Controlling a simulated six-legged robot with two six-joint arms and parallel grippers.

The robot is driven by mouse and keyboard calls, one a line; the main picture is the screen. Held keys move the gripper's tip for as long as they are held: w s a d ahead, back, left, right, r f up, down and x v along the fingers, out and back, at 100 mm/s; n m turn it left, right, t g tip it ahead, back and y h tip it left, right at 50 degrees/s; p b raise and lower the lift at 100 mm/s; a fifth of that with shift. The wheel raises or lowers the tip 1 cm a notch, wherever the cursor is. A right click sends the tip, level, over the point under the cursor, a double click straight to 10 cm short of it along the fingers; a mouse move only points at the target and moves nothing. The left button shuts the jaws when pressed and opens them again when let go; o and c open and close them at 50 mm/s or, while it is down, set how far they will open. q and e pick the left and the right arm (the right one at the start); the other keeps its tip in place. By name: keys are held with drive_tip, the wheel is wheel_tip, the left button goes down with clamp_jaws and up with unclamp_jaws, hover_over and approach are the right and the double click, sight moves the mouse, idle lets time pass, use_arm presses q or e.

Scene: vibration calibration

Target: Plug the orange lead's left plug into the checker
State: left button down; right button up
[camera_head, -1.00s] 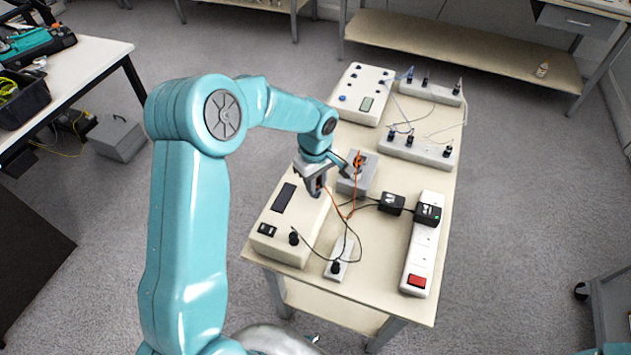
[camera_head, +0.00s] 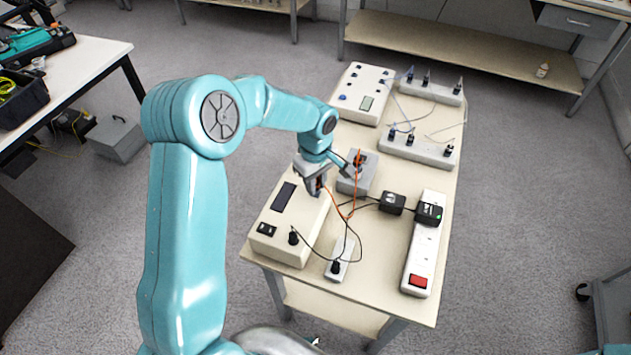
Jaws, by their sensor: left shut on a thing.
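My left gripper (camera_head: 316,187) is shut on one end of the orange lead (camera_head: 347,217), low over the far end of a cream box with a dark display (camera_head: 284,197), which I take to be the checker. The plug itself is mostly hidden by the fingers. I cannot tell whether it touches a socket. The lead loops down to the right of the gripper and back up to a small grey box (camera_head: 357,180), where its other end stands. My right gripper is not in view.
A black plug (camera_head: 294,237) stands on the cream box. A small white socket block (camera_head: 339,263), a black adapter (camera_head: 391,203) and a white power strip (camera_head: 420,257) lie to the right. Another cream box (camera_head: 362,92) and grey strips (camera_head: 418,150) stand behind.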

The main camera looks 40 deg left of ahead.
use_arm(q)
drive_tip(key=shift+f+b, duration=0.55)
drive_tip(key=shift+b, duration=0.45)
idle(2.6)
drive_tip(key=m, duration=0.4)
idle(0.3)
drive_tip(key=shift+m+p, duration=0.4)
drive_tip(key=shift+m, duration=1.6)
drive_tip(key=shift+m+p, duration=0.5)
drive_tip(key=shift+m, duration=1.5)
